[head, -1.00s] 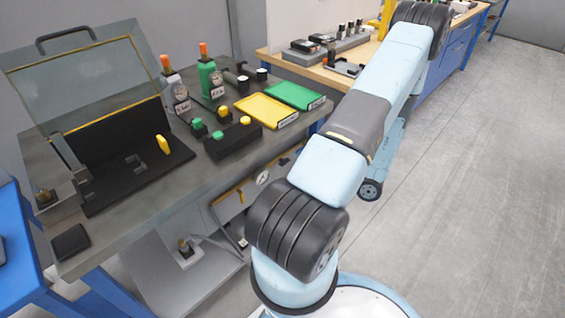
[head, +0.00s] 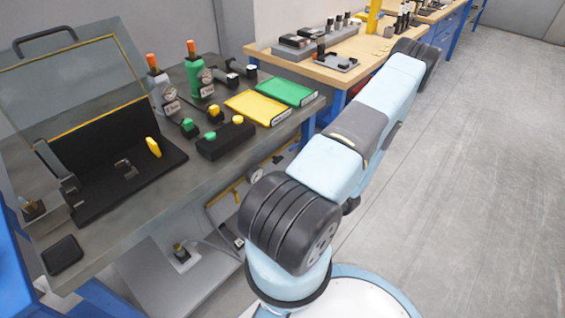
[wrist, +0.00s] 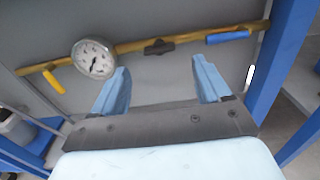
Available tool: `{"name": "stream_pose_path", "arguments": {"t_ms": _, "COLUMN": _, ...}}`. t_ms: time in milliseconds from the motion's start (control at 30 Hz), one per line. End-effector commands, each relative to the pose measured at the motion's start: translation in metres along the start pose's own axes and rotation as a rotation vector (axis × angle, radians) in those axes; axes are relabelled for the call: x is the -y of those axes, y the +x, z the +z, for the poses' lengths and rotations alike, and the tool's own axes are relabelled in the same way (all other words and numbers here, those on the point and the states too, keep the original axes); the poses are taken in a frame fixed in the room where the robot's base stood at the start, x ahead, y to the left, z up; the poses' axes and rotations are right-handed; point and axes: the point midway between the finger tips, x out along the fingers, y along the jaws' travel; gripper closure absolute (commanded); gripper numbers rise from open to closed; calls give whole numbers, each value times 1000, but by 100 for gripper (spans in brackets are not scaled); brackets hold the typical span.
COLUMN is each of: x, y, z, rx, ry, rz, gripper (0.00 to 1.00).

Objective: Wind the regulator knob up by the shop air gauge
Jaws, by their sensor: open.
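The round white air gauge (wrist: 93,58) is at the upper left in the wrist view, on a yellow pipe (wrist: 130,46) along a grey panel. A black piece (wrist: 159,47) sits on the pipe right of the gauge; I cannot tell if it is the regulator knob. My gripper (wrist: 160,84) is open and empty, its blue fingers pointing at the panel below the pipe, apart from the gauge and black piece. In the head view the gauge (head: 255,174) shows under the workbench edge; my gripper is hidden behind my arm there.
A yellow lever (wrist: 53,82) hangs left of the gauge and a blue lever (wrist: 228,37) sits at the pipe's right. A blue bench leg (wrist: 284,55) stands at the right. The workbench (head: 215,172) overhangs the pipe. Grey floor at right is clear.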

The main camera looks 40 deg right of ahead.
Motion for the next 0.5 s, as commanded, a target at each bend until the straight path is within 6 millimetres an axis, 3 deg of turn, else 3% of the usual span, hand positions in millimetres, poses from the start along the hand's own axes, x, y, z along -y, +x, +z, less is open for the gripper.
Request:
{"name": "stream_pose_path", "arguments": {"t_ms": 200, "x": -1, "y": 38, "z": 0, "rx": 1, "ry": -1, "rz": 4, "gripper": 23}}
{"name": "stream_pose_path", "arguments": {"t_ms": 500, "x": -1, "y": 65, "z": 0, "rx": 1, "ry": -1, "rz": 3, "gripper": 23}}
